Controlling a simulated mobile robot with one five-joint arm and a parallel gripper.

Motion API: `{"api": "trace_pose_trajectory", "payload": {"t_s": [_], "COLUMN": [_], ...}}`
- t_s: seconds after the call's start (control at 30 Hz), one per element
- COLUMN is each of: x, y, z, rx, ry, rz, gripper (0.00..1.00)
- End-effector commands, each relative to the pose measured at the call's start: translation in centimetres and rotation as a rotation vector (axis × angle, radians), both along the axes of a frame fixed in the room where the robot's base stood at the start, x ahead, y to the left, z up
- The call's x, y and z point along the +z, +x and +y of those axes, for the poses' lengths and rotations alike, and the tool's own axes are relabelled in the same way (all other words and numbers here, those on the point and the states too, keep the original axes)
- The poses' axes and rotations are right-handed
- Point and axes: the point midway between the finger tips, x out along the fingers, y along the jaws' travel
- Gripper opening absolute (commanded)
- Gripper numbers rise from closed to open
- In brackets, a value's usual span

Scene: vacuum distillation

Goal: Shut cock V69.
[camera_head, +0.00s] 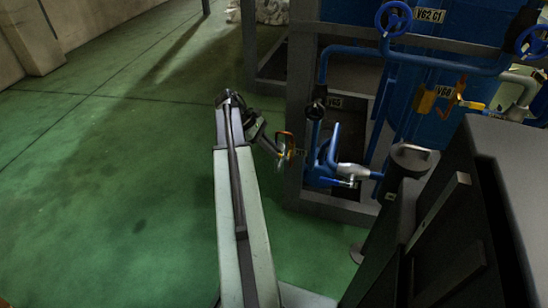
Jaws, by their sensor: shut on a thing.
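My arm reaches up from the bottom centre and bends right to my gripper (289,152) at the left edge of the blue pipework. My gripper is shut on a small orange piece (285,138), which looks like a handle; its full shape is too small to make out. A small tag (335,103) close by begins with V6, but its last digit is unclear. I cannot read V69 on any tag, so I cannot tell for certain which cock it is. Just right of my gripper are an upright blue lever-like part (333,145) and a silver fitting (352,171).
A dark steel frame (298,90) stands around the pipework. Blue handwheels (394,18) and a yellow-orange valve (426,99) are higher up on the right. A black knob (316,109) sits above my gripper. The green floor (110,190) at left is clear.

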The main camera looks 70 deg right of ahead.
Motion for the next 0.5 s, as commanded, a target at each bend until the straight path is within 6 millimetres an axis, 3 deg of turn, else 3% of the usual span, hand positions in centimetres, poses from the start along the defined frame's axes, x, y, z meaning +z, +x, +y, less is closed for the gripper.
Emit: {"api": "trace_pose_trajectory", "payload": {"t_s": [0.03, 0.5], "x": [-1.08, -1.17], "y": [0.26, 0.37], "z": [0.06, 0.20], "rx": [0.000, -0.002], "ry": [0.003, -0.004], "rz": [0.024, 0.169], "gripper": [0.00, 0.00]}}
